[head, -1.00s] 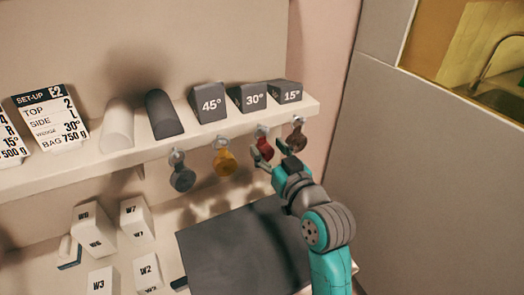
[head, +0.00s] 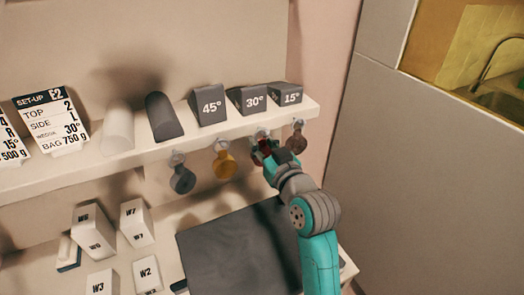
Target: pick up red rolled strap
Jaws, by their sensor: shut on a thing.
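The red rolled strap (head: 262,146) hangs from a hook on the front edge of the shelf, between a yellow strap and a brown strap. My gripper (head: 265,150) is at the red strap and shut on it. The gripper covers most of the strap, so only a little red shows. The strap is still up at its hook (head: 262,134); whether it is clear of the hook I cannot tell.
A yellow strap (head: 224,165) and a grey strap (head: 182,180) hang to the left, a brown strap (head: 296,143) close to the right. Wedges, including the 30° wedge (head: 248,100), stand on the shelf (head: 225,130) above. A dark mat (head: 235,250) lies below.

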